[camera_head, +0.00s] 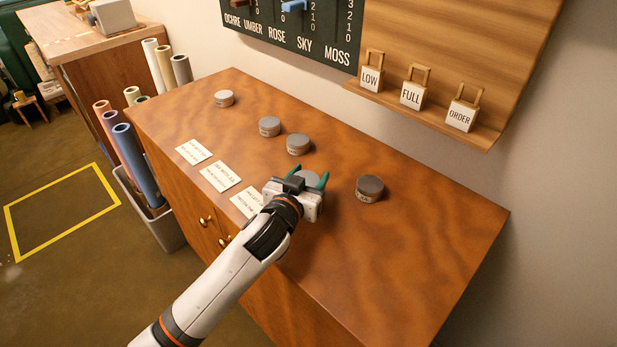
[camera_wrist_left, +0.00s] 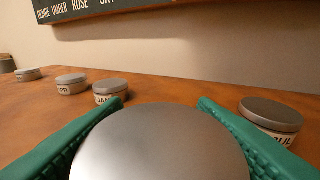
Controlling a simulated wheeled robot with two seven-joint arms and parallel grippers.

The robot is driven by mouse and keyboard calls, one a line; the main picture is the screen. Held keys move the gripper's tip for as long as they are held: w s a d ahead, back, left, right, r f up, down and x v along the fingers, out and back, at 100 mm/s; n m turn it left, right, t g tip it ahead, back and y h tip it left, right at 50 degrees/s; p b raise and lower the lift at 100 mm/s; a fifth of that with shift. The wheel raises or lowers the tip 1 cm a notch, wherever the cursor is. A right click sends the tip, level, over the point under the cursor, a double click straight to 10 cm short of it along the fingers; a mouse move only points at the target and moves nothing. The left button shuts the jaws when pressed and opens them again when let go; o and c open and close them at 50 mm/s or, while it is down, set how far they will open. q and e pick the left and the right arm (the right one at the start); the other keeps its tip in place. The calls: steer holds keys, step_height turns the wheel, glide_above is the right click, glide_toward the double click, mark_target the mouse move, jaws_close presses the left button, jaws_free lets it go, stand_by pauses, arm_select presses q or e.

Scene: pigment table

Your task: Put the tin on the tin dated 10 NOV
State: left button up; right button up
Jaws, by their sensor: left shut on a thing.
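My left gripper (camera_head: 303,181) is shut on a grey-lidded tin (camera_head: 309,177), low over or on the table; I cannot tell if it touches the wood. The held tin's lid (camera_wrist_left: 160,145) fills the front of the left wrist view, between green fingers; its label is hidden. To its right stands a tin (camera_head: 370,188), whose label (camera_wrist_left: 275,136) seems to read JUL. Behind stand a tin (camera_head: 298,144) that seems labelled JAN, one (camera_head: 269,126) that seems labelled APR, and a far tin (camera_head: 224,98) with unreadable text. I cannot read 10 NOV anywhere. My right gripper is not in view.
Three white cards (camera_head: 193,152) lie along the left edge of the wooden table (camera_head: 420,240); the gripper partly covers the nearest. A wall shelf (camera_head: 430,105) with block tags and a dark board (camera_head: 290,28) are behind. The table's right part is clear.

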arm_select(q)
steer(key=o, duration=1)
steer(key=v, duration=1.2)
steer(key=shift+r, duration=0.1)
steer(key=shift+d, duration=0.1)
